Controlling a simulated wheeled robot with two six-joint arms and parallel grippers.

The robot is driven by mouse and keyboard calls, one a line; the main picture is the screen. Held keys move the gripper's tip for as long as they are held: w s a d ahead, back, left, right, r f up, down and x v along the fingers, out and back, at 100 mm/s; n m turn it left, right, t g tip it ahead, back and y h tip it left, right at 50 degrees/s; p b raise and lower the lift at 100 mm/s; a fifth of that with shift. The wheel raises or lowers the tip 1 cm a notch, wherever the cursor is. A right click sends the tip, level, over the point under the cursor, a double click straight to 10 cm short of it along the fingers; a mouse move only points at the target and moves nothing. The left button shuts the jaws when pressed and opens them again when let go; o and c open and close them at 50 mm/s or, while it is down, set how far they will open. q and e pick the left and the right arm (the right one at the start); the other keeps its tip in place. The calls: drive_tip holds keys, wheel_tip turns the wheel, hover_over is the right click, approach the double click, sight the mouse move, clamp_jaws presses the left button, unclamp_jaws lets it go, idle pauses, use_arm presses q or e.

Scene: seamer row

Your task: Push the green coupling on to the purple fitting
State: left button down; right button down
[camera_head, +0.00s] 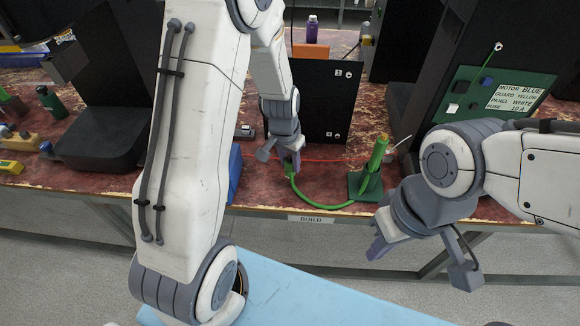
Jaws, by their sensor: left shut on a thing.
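The green coupling (289,172) is at the end of a green hose (322,205), which loops to the right toward a green stand (368,184). My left gripper (290,160) points down, with its purplish fingers shut on the coupling, low in front of a black panel (315,107). I cannot make out the purple fitting; it may be hidden behind the gripper or too small to tell. My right gripper (376,246) hangs in front of the table's front edge, apart from the hose. Its finger gap does not show clearly.
A blue block (235,172) stands just left of my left gripper. A red line (335,160) runs behind the hose. A green board with a text card (515,97) leans at the right. A purple bottle (312,29) stands at the back. A "BUILD" label (311,219) marks the table edge.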

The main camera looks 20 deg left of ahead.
use_arm(q)
drive_tip(key=s+d+r, duration=0.5)
drive_tip(key=d+r, duration=0.3)
drive_tip(key=d, duration=0.2)
drive_tip(key=shift+s, duration=0.35)
drive_tip(key=shift+d, duration=0.1)
drive_tip(key=a+f+p, duration=0.2)
drive_tip(key=a, duration=0.1)
drive_tip(key=a+f+n+p, duration=0.1)
drive_tip(key=a+f+p, duration=0.1)
drive_tip(key=a, duration=0.1)
drive_tip(key=w+a+f+n+p, duration=0.1)
drive_tip(key=a+f+p, duration=0.1)
drive_tip(key=a, duration=0.2)
drive_tip(key=shift+f, duration=0.35)
drive_tip(key=shift+d, duration=0.1)
drive_tip(key=shift+w+d+r, duration=0.1)
drive_tip(key=w+d+r+m, duration=0.3)
drive_tip(key=d+r+m, duration=0.4)
drive_tip(key=d, duration=0.6)
wheel_tip(320, 180, up, 3)
drive_tip(key=shift+w+d+f+m+g+h, duration=0.2)
drive_tip(key=shift+w+m+g+h, duration=0.1)
drive_tip(key=shift+w, duration=0.05)
